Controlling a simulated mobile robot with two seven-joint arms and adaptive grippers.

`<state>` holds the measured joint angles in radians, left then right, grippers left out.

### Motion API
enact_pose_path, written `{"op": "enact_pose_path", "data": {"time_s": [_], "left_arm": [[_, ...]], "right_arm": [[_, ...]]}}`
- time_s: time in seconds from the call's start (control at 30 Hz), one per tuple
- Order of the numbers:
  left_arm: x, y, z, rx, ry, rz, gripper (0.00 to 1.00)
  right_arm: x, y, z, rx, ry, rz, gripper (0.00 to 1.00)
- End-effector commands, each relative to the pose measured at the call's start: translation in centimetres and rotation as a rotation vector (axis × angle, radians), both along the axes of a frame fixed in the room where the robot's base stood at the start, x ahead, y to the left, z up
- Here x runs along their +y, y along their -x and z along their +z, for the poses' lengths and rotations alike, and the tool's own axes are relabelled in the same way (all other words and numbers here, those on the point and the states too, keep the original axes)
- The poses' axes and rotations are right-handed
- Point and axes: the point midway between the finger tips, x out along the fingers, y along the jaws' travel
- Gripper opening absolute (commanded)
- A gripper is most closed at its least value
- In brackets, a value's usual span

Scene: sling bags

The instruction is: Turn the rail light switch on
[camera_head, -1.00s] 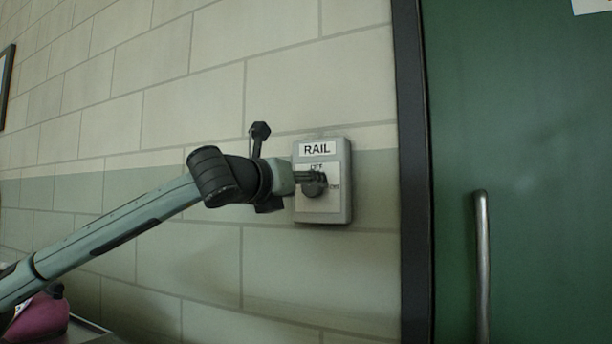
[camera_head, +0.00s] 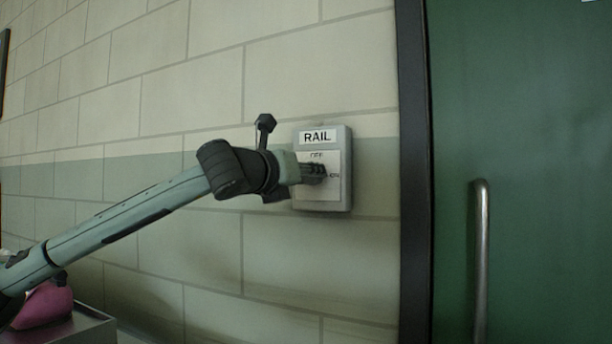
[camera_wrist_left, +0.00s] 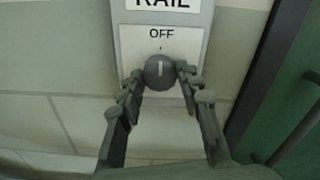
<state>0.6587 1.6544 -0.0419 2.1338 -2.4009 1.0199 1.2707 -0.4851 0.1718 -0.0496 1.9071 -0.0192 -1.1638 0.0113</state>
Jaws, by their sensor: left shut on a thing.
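A grey wall box labelled RAIL (camera_head: 341,140) is fixed to the block wall beside the door frame. Its white plate reads OFF at the top and ON at the right. The round dark switch knob (camera_wrist_left: 159,72) sits on the plate below OFF in the left wrist view, with its pale mark nearly upright, toward OFF. My left gripper (camera_head: 318,173) reaches in from the left. Its fingers (camera_wrist_left: 159,80) are shut on the knob from both sides. In the head view the fingers mostly hide the knob. My right gripper is not in view.
A dark door frame (camera_head: 413,180) stands just right of the box, then a green door (camera_head: 540,170) with an upright metal handle (camera_head: 482,260). A pink bag (camera_head: 44,306) rests on a grey surface (camera_head: 85,328) at the lower left. The wall below the box is clear.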

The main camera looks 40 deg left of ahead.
Motion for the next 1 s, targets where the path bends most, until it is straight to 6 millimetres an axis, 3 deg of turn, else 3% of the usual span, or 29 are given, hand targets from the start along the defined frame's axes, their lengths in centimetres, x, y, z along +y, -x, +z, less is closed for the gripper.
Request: {"op": "enact_pose_path", "data": {"time_s": [0.47,1.0], "left_arm": [[0.01,0.00,0.06,0.033,-0.107,0.000,0.06],[-0.01,0.00,0.09,0.178,-0.566,0.001,0.06]], "right_arm": [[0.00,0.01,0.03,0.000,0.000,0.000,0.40],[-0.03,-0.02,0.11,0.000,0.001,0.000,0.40]]}}
